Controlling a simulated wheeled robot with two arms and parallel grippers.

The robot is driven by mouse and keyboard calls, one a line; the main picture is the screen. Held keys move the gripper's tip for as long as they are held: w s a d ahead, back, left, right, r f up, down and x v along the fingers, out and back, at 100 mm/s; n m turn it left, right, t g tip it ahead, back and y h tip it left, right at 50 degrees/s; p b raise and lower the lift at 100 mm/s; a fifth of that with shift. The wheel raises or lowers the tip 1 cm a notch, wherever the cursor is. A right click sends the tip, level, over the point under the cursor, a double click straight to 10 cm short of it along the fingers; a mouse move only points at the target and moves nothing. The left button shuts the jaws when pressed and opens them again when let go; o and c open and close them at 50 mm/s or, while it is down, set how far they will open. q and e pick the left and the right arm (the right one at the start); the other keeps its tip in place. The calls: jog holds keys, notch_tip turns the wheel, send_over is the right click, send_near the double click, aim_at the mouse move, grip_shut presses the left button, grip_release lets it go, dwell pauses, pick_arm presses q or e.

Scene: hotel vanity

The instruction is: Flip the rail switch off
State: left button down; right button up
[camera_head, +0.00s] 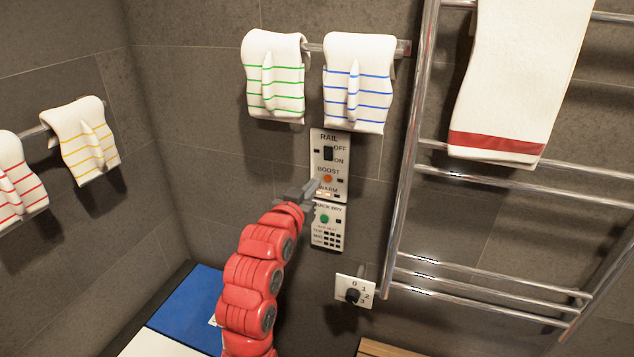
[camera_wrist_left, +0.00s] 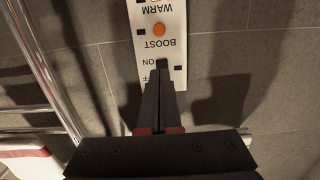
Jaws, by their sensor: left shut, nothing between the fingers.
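The rail switch (camera_head: 328,153) is a small black rocker on a white wall panel (camera_head: 318,139), with OFF printed by its upper end and ON by its lower end. An orange BOOST button (camera_head: 327,179) sits below it. My left gripper (camera_head: 314,186) is shut and empty, in front of the panel near the BOOST and WARM area. In the left wrist view the panel is upside down, and the shut fingertips (camera_wrist_left: 162,68) overlap the black switch near the ON label. I cannot tell whether they touch it. The fingers hide part of the switch there.
Below is a quick-dry panel with a green button (camera_head: 324,218), then a dial plate (camera_head: 355,291). A chrome towel rail (camera_head: 413,150) stands close on the right with a white towel (camera_head: 520,80). Striped towels (camera_head: 274,75) hang above and at left.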

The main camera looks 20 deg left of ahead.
pick_arm(q)
jog(key=s, duration=0.1)
jog(key=s+b, duration=0.1)
jog(key=s, duration=0.3)
jog(key=shift+a+f, duration=0.1)
jog(key=shift+f, duration=0.25)
jog(key=shift+w, duration=0.1)
